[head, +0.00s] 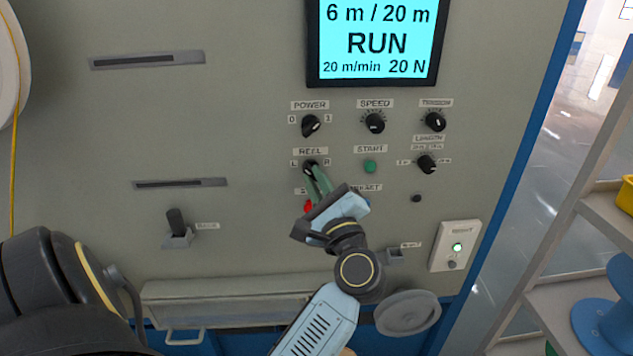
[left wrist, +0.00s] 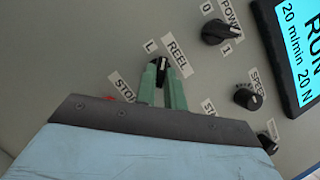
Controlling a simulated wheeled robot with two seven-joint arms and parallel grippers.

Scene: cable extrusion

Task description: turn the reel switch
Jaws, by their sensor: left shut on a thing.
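The reel switch (head: 309,165) is a small black knob under the REEL label on the grey panel, between the marks L and R. In the left wrist view the knob (left wrist: 161,67) shows between the green fingertips, with a pale mark on it. My left gripper (head: 315,177) reaches up to it from below. Its two fingers (left wrist: 161,80) are closed on the knob's sides. The fingers hide part of the knob, and I cannot tell for sure which side it points to. My right gripper is not in view.
The screen (head: 372,40) reads RUN, 6 m / 20 m. The power knob (head: 310,124) is just above, the speed knob (head: 375,123) up right, and the green start button (head: 369,166) to the right. The red stop button (head: 308,206) is close below. A shelf (head: 585,215) stands at right.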

